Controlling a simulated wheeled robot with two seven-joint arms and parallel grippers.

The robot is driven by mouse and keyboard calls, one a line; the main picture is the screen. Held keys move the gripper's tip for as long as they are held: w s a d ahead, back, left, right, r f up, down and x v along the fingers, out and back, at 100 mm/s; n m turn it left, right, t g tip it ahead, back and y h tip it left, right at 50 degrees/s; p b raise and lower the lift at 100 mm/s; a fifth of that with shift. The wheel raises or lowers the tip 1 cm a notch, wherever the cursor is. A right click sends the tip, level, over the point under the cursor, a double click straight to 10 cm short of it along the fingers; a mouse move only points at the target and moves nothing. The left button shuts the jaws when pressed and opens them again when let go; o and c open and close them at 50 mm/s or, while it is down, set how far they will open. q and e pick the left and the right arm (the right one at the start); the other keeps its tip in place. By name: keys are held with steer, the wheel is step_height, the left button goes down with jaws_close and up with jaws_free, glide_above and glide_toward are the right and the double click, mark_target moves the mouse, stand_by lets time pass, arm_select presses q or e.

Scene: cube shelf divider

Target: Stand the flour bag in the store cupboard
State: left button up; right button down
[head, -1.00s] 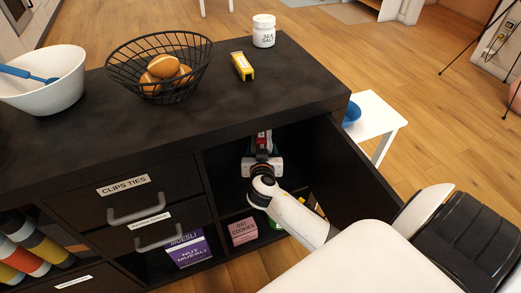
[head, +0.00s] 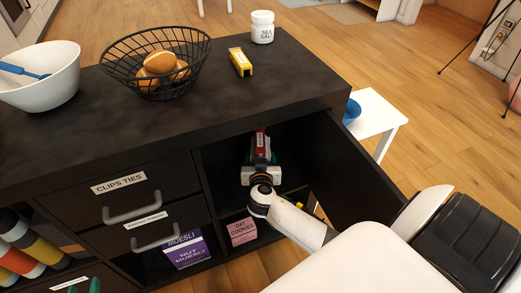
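I cannot tell whether this is the flour bag or part of the gripper. The fingers' far ends and the gap between them are too small and dark to read. No flour bag can be made out clearly elsewhere.
The top holds a white bowl (head: 45,90), a wire basket (head: 118,70) with brown items, a yellow-black object (head: 241,63) and a sea salt jar (head: 262,27). Below are a muesli box (head: 186,249) and a cookies box (head: 242,231). A white side table (head: 378,118) stands right.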

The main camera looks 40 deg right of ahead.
steer(key=shift+c, duration=1.6)
jaws_free()
arm_select(q)
steer(key=shift+w+d+r, duration=0.1)
steer(key=shift+w+r, duration=0.05)
steer(key=shift+r, duration=0.1)
steer(key=s+a+f+g+y+p, duration=0.1)
steer(key=s+a+f+g, duration=0.1)
steer(key=s+f+g, duration=0.2)
steer(key=shift+s+a+f+g+p, duration=0.15)
steer(key=shift+s+f+g+p, duration=0.25)
steer(key=shift+s, duration=0.45)
arm_select(e)
steer(key=s+a+r+n+g+y, duration=0.2)
steer(key=s+a+r+n+y, duration=0.1)
steer(key=s+a, duration=0.5)
steer(key=s+a+r+n+g+y, duration=0.2)
steer(key=s+a+n+y, duration=0.4)
steer(key=s+a, duration=0.3)
steer(key=shift+s+r+y, duration=0.4)
steer(key=shift+s+r, duration=0.5)
steer(key=shift+s, duration=0.3)
